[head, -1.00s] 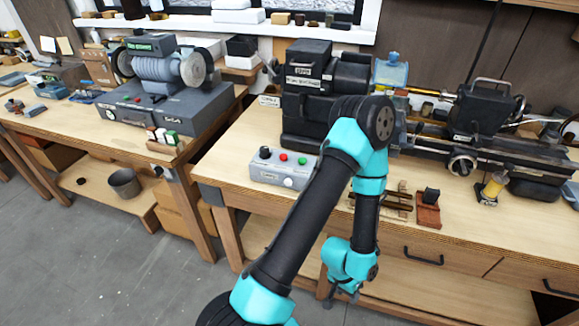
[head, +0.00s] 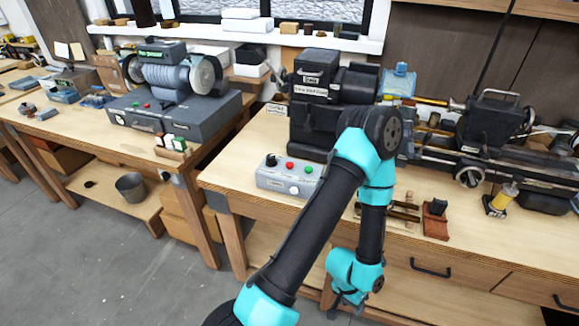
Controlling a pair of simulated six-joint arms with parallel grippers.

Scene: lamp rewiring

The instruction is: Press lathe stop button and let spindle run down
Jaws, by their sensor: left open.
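The grey lathe control box (head: 262,182) sits on the front left of the right bench. It carries a black knob, a red button (head: 289,166), a green button (head: 308,169) and a pale round knob on its front. The dark lathe (head: 311,118) stands behind it. Whether its spindle turns cannot be told. My left arm reaches up past the right of the box and bends down. My left gripper (head: 346,304) hangs open and empty in front of the bench, below the top and well away from the buttons. My right gripper is not in view.
A grinder-like machine (head: 170,100) stands on the left bench (head: 85,128). The bench top left of the control box is clear.

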